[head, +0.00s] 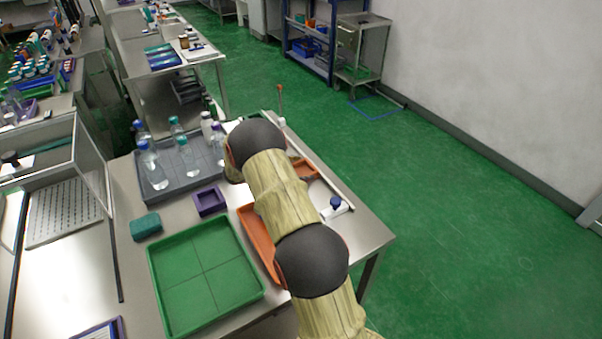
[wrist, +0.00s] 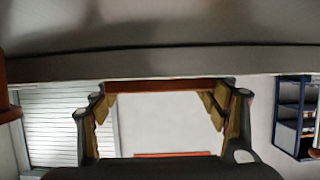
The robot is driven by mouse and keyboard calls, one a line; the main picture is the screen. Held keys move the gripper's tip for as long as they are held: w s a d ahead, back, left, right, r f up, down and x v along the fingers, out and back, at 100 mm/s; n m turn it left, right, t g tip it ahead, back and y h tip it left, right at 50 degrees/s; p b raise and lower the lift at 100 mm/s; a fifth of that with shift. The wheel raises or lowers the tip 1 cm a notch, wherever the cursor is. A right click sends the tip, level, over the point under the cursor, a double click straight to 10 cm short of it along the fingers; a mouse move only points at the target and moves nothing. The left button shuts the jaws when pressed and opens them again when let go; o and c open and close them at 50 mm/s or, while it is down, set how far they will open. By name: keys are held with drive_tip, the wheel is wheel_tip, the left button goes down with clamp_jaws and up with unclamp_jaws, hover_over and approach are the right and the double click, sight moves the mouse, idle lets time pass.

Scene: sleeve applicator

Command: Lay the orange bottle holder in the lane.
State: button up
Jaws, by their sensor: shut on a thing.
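In the wrist view, my gripper (wrist: 165,108) has its two fingers apart, with an orange-brown bar (wrist: 165,86) spanning between their tips. The bar looks like the edge of the orange bottle holder, held in the jaws; its full shape is hidden. In the head view my arm covers the gripper. A small orange piece (head: 306,169) shows just right of my arm; I cannot tell if it is the holder. A long orange tray (head: 257,231) lies on the table, partly behind my arm. I cannot clearly make out which part is the lane.
A green four-part tray (head: 203,276) lies at the table's front. A grey tray (head: 158,199) holds several bottles. A purple box (head: 209,201) and a teal block (head: 146,226) sit between them. A white fitting with a blue cap (head: 336,205) stands near the right edge.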

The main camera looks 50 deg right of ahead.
drive_tip(key=shift+r, duration=0.1)
drive_tip(key=o, duration=1.3)
drive_tip(key=shift+c, duration=0.2)
